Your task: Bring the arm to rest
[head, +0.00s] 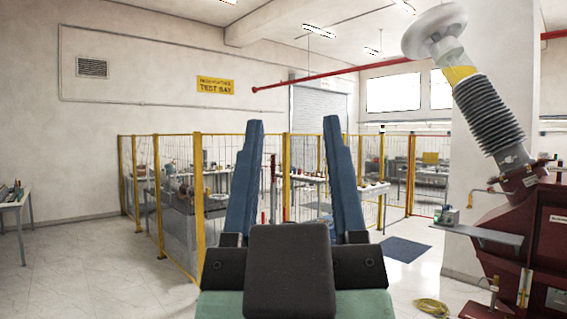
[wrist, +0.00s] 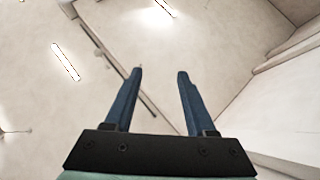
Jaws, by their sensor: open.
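My gripper (head: 292,122) stands in the middle of the head view, with its two blue fingers pointing up and spread apart. Nothing is between the fingers. In the wrist view my gripper (wrist: 160,72) is also open and empty, with the ceiling and upper walls behind it. The gripper touches nothing that I can see.
A dark red transformer (head: 500,240) with a tilted ribbed bushing (head: 484,110) stands at the right, a small shelf (head: 478,233) on its side. Yellow-posted mesh fencing (head: 199,200) encloses benches behind. A table (head: 14,205) is far left. A yellow coil (head: 432,307) lies on the floor.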

